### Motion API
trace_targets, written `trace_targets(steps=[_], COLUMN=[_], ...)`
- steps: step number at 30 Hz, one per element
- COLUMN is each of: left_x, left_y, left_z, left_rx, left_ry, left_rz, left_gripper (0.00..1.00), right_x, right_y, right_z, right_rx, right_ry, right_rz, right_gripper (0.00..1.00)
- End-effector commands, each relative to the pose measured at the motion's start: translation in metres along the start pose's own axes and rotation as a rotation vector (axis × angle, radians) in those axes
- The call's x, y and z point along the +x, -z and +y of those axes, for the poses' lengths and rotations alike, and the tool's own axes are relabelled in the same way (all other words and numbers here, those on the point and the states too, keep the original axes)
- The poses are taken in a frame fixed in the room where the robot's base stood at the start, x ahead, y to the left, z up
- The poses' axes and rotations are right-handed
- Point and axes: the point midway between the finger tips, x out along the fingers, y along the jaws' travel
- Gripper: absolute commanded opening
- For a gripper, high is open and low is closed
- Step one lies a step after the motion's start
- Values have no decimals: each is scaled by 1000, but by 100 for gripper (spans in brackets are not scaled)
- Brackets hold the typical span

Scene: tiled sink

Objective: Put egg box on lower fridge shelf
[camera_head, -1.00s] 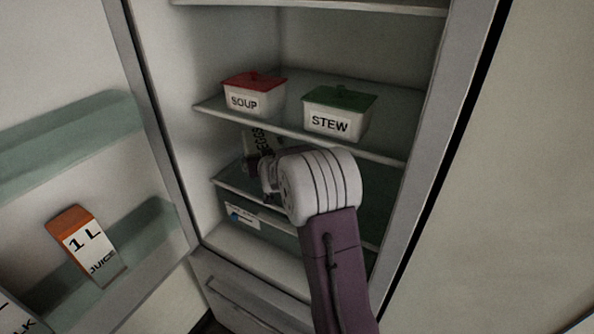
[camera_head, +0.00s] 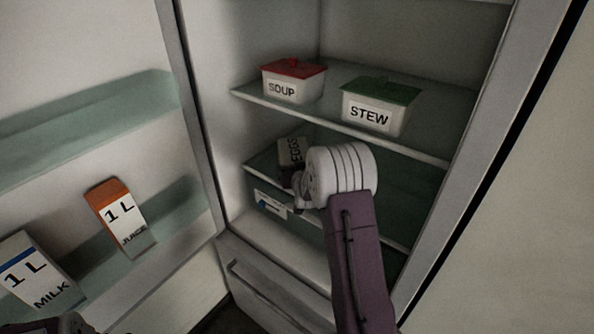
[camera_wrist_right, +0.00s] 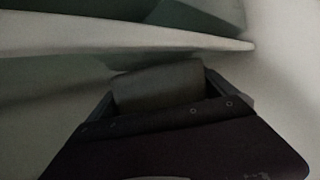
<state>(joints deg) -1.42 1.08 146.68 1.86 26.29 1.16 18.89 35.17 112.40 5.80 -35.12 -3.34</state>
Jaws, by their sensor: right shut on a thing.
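The egg box (camera_head: 291,151), grey with "EGGS" lettered up its side, is inside the fridge at the left, between the middle shelf and the lower shelf (camera_head: 396,205). My right gripper (camera_head: 292,179) is shut on it, and my arm reaches in from the front. My wrist and forearm hide part of the lower shelf. In the right wrist view the egg box (camera_wrist_right: 160,88) sits between the fingers, with a pale shelf edge behind it. Whether its underside touches the lower shelf, I cannot tell. My left gripper does not show clearly.
A red-lidded soup tub (camera_head: 294,82) and a green-lidded stew tub (camera_head: 378,106) stand on the middle shelf (camera_head: 335,125) above. A labelled box (camera_head: 270,204) lies under the lower shelf. The open door at left holds a juice carton (camera_head: 121,219) and a milk carton (camera_head: 38,272).

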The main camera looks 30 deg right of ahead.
Motion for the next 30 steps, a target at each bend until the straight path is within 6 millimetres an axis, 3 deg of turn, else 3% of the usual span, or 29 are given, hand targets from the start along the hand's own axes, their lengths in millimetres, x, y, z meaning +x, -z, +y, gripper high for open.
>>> trace_targets(steps=[11,12,22,30], left_x=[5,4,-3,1], left_y=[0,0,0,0], left_z=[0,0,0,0], left_rx=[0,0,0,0], left_ry=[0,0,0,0], left_rz=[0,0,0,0], left_gripper=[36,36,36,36], right_x=[2,2,-2,-49], right_y=[-3,-4,3,1], right_z=[0,0,0,0], right_rx=[0,0,0,0], right_ry=[0,0,0,0], right_rz=[6,1,1,3], right_gripper=[27,100,100,100])
